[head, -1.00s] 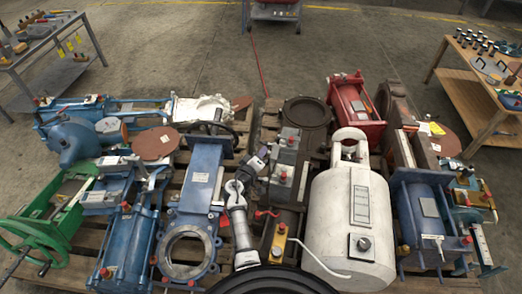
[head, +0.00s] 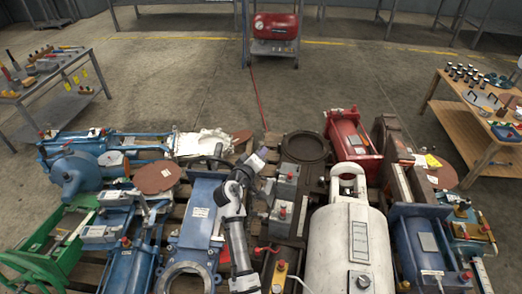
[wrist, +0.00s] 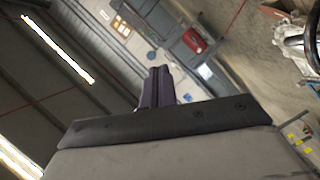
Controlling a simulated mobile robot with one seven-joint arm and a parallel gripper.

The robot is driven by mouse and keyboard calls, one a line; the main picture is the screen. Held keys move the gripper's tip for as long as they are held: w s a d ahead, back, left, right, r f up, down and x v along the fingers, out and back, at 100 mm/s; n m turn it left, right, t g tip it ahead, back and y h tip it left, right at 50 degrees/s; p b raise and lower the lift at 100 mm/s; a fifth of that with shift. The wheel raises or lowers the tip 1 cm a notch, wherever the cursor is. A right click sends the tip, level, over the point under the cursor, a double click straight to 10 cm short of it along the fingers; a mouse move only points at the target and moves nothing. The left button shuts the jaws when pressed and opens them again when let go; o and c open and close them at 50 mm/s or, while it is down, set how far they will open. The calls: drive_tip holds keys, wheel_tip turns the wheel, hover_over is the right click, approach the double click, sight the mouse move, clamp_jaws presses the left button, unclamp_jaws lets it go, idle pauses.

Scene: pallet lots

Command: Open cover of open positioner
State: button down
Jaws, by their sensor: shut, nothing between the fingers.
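My gripper (head: 258,158) is shut and empty, raised over the middle of the pallet lots in the head view. Its dark purple fingers (wrist: 160,84) are together in the wrist view, with nothing between them. Small grey boxes with red knobs, an upper one (head: 287,175) and a lower one (head: 281,213), lie just right of my gripper, apart from it. I cannot tell which of the devices is the open positioner or how its cover stands. The wrist view shows no positioner.
A white tank (head: 345,235) and a blue valve body (head: 198,215) flank the middle. Red (head: 352,133) and other blue machinery crowd the pallets. A wooden table (head: 470,135) and a metal table (head: 50,85) stand behind at the sides.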

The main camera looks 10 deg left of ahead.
drive_tip(key=shift+r, duration=0.6)
